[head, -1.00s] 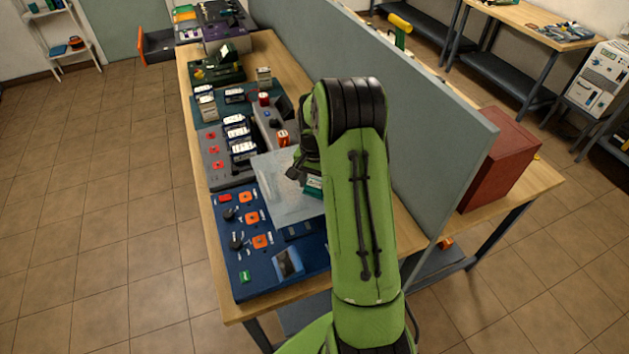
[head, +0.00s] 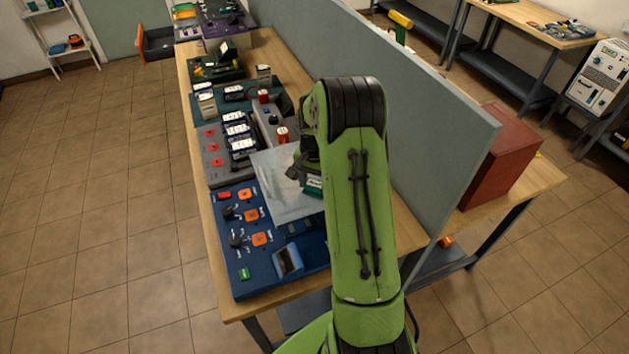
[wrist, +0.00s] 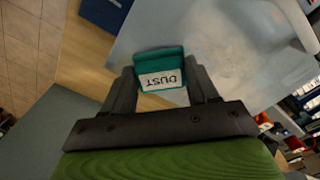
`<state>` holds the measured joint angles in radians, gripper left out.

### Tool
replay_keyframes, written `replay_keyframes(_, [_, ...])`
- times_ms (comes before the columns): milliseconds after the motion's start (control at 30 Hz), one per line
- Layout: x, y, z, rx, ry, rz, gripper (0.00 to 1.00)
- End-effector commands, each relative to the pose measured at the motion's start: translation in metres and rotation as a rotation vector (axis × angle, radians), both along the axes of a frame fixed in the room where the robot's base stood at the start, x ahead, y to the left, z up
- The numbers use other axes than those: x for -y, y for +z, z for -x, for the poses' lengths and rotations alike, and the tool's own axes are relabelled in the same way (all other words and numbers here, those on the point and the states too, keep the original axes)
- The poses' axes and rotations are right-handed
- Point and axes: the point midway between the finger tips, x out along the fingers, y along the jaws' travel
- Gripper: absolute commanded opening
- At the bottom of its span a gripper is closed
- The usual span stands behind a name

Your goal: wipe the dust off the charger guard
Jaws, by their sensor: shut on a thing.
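The charger guard (head: 284,205) is a pale, see-through panel over the upper right of the blue charger board. My gripper (wrist: 160,85) is shut on a teal pad (wrist: 160,60) with a white label reading DUST. In the head view the pad (head: 314,187) shows small beside my arm, over the guard's right part. In the wrist view the guard (wrist: 215,25) fills the upper middle, with a hazy greyish patch of dust to the right of the pad. The pad looks close to the panel; I cannot tell if it touches. My arm hides the guard's right edge.
The blue board (head: 250,285) carries orange-framed switches and dark knobs. A grey board with battery packs (head: 238,138) lies behind it. A grey partition (head: 430,130) runs along the right, with a red box (head: 500,160) beyond. The floor at left is clear.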

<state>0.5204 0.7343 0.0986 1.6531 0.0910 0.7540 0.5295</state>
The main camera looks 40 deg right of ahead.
Motion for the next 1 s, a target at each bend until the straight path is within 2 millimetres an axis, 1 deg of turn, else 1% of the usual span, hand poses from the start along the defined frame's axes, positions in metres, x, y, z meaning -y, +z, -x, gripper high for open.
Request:
replay_keyframes(267, [0.000,-0.007,0.000,0.000,0.000,0.000,0.34])
replay_keyframes(367, [0.000,-0.006,-0.001,0.000,0.000,0.000,0.34])
replay_keyframes(633, [0.007,-0.003,-0.026,0.000,0.000,0.000,0.34])
replay_keyframes(867, [0.009,-0.004,-0.037,0.000,0.000,0.000,0.34])
replay_keyframes(1000, [0.013,-0.004,-0.051,0.000,0.000,0.000,0.34])
